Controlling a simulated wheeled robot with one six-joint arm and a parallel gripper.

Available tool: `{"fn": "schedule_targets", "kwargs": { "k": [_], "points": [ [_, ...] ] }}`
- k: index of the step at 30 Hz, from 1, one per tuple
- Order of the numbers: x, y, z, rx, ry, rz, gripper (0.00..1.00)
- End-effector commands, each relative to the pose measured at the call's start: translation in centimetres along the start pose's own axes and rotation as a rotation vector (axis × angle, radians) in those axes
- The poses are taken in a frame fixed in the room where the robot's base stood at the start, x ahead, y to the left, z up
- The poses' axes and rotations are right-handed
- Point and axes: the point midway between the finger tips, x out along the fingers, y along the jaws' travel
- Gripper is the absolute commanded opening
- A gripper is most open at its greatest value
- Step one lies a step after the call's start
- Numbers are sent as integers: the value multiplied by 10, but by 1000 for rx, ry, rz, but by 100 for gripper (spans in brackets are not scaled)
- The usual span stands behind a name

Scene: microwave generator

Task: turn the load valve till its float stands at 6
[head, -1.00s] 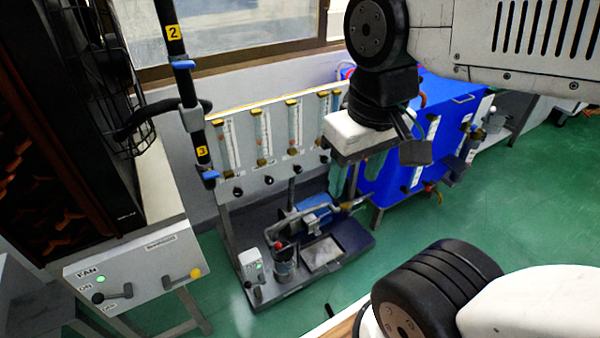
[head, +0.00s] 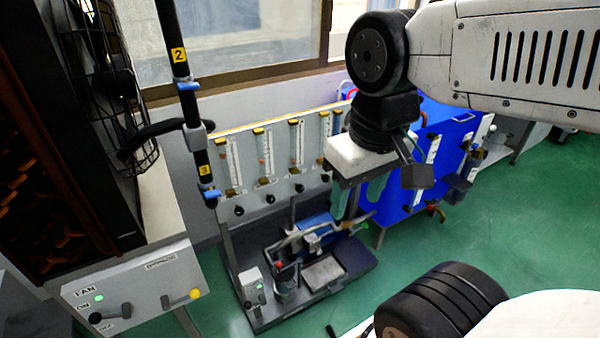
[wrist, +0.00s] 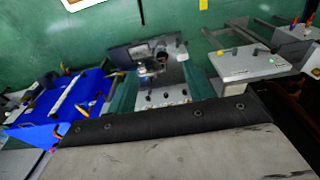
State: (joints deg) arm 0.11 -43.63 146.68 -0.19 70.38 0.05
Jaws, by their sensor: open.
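A grey upright panel (head: 283,190) carries a row of several clear flow tubes with yellow caps, each above a black knob. The knobs include a left one (head: 239,210) and a middle one (head: 270,198). The labels and scale numbers are too small to read, so I cannot tell which is the load valve or where its float stands. My gripper (head: 357,198) hangs to the right of the panel's knobs, its greenish fingers apart and empty. In the wrist view the fingers of my gripper (wrist: 163,90) stand either side of the panel and its knobs (wrist: 166,95).
A grey base tray (head: 350,262) with a pump and pipes stands below the panel. A blue cabinet (head: 440,150) is at the right. A fan switch box (head: 135,290) and a black pole (head: 190,100) stand at the left. Green floor is clear at the right.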

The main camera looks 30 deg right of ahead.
Motion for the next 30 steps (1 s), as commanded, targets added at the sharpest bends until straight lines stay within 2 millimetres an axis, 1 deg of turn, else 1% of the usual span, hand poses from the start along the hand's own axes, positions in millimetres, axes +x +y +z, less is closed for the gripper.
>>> {"fn": "schedule_targets", "kwargs": {
  "k": [2,5,8,11,14,17,20,23,29,30],
  "points": [
    [1,2,0,10,-6,1,52],
    [11,5,-3,27,-57,2,52],
    [27,11,-9,54,-145,2,52],
    [46,19,-19,83,-245,5,52],
    [67,30,-37,108,-301,12,52],
    [93,44,-60,135,-324,24,52],
    [123,59,-84,165,-324,37,52],
    [158,76,-109,197,-305,51,52],
    [240,112,-155,260,-226,75,52],
    [258,118,-164,272,-205,78,52]
  ]
}}
